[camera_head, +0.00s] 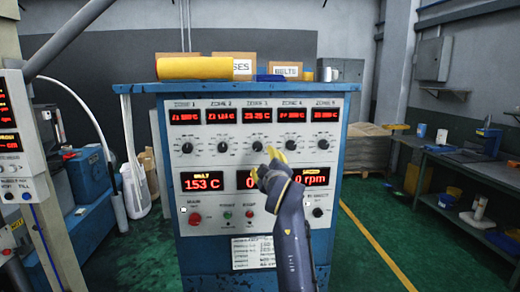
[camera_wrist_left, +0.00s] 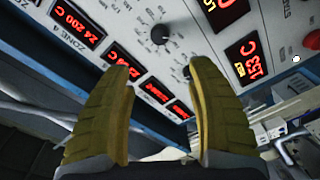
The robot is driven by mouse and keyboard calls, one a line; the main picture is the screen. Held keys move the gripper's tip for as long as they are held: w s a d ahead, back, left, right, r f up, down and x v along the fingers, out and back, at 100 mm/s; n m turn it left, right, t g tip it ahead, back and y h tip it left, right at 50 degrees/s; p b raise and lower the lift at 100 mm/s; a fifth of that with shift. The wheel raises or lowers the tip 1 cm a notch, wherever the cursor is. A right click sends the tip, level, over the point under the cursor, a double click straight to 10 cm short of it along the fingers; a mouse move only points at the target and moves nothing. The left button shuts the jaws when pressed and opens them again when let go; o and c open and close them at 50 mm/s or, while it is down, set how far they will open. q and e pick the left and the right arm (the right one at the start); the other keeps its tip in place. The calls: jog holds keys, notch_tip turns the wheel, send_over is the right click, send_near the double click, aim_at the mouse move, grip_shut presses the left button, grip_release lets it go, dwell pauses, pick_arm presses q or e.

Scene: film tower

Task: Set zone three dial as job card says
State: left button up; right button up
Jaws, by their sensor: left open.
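The zone three dial (camera_head: 257,146) is a small black knob in the middle of the dial row, under the ZONE 3 display (camera_head: 257,116). My left gripper (camera_head: 266,163) has its yellow fingers just below and right of that dial, apparently apart from it. In the left wrist view the fingers (camera_wrist_left: 161,72) are spread with nothing between them. A black dial (camera_wrist_left: 160,34) shows beyond them; I cannot tell its zone for sure. A white printed sheet (camera_head: 253,252), perhaps the job card, is low on the cabinet front; its text is too small to read. My right gripper is not in view.
Neighbouring dials (camera_head: 220,147) sit close by. A red button (camera_head: 195,219) and the melt display (camera_head: 202,182) reading 153 C are lower left. A yellow roll (camera_head: 195,68) and boxes lie on the cabinet top. Workbenches (camera_head: 470,165) stand at the right.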

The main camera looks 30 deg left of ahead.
aim_at(258, 148)
pick_arm(q)
jog(key=x, duration=1.7)
grip_shut()
dwell(0.3)
